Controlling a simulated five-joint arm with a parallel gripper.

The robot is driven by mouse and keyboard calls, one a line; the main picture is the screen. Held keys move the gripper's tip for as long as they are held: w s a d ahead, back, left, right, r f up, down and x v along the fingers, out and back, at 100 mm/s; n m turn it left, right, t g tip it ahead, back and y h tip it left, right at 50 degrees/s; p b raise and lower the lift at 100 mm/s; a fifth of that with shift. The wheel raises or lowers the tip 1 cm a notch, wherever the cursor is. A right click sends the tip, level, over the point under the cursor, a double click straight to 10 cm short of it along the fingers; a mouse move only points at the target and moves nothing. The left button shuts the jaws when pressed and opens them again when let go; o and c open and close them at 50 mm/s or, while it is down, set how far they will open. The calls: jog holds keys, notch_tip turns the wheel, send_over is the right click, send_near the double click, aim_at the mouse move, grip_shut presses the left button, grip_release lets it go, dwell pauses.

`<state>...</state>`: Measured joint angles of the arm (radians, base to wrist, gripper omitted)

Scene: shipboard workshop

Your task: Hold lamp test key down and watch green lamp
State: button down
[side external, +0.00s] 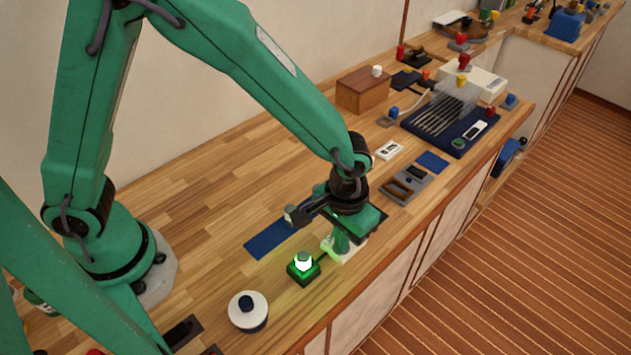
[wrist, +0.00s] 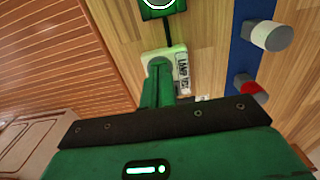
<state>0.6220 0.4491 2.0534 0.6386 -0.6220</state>
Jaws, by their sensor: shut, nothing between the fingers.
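The lamp test key is a pale base plate (side external: 328,243) near the front edge of the bench; it also shows in the wrist view (wrist: 182,55), with a printed label beside my fingers. My gripper (side external: 342,250) points down onto this plate with its fingers shut and empty. In the wrist view my fingertips (wrist: 159,64) cover the key's middle, so the key top and any gap are hidden. The green lamp (side external: 303,261) glows bright in a dark green square housing, joined to the key by a short dark cable. Part of its lit ring shows in the wrist view (wrist: 158,3).
A white round container with a dark knob (side external: 248,311) stands near the lamp. A blue strip (side external: 268,242) lies behind; the wrist view shows a grey-white knob (wrist: 271,36) and a red-and-grey knob (wrist: 250,89) there. A grey tray (side external: 405,186) sits to the right. The bench's left middle is clear.

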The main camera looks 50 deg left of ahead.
jog(key=shift+r, duration=2.5)
